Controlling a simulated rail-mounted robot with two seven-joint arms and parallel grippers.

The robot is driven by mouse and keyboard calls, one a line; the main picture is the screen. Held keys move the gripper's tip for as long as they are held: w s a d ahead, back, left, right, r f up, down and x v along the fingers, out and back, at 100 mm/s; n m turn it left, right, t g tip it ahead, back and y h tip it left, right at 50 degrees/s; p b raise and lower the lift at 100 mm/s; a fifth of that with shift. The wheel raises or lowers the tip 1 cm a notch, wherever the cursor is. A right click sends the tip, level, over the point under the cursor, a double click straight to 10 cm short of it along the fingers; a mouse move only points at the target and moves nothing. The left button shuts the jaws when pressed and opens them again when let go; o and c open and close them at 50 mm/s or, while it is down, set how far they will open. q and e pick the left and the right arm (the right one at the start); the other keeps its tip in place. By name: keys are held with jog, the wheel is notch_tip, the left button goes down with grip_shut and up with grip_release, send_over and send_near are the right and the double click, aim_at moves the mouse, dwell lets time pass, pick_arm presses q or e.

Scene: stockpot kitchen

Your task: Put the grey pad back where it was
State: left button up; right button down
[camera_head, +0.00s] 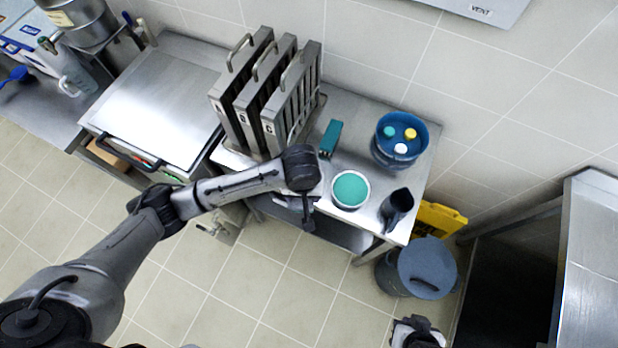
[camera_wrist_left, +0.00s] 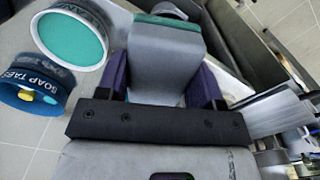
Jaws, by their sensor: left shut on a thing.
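My left gripper (camera_wrist_left: 162,82) is shut on the grey pad (camera_wrist_left: 166,52), a grey block with a teal strip along its far edge, held between the two purple fingers in the left wrist view. In the head view my left arm reaches in over the counter's front edge, and the wrist hides most of the left gripper and the pad. My right gripper (camera_head: 416,332) is at the bottom edge of the head view, away from the counter; its fingers are not clear.
On the steel counter (camera_head: 372,178) stand upright racks (camera_head: 290,105), a teal block (camera_head: 330,138), a white tub with teal contents (camera_head: 350,189), a blue soap-tabs bucket (camera_head: 398,140) and a dark jug (camera_head: 396,208). A lidded grey bin (camera_head: 427,266) stands on the floor in front at right.

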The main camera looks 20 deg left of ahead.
pick_arm(q)
jog(key=w+f, duration=0.2)
jog(key=w, duration=0.1)
jog(key=w+a+f+b, duration=0.1)
jog(key=w, duration=0.2)
jog(key=w+a+f, duration=0.1)
jog(key=w+f, duration=0.1)
jog(key=w, duration=0.1)
jog(key=shift+f, duration=0.3)
jog(key=shift+f+b, duration=0.4)
jog(key=shift+f, duration=1.6)
jog(key=shift+f, duration=0.15)
jog(key=o, duration=0.8)
jog(key=shift+o, duration=0.2)
notch_tip(320, 180, up, 12)
jog(key=p, duration=0.1)
jog(key=shift+r, duration=0.2)
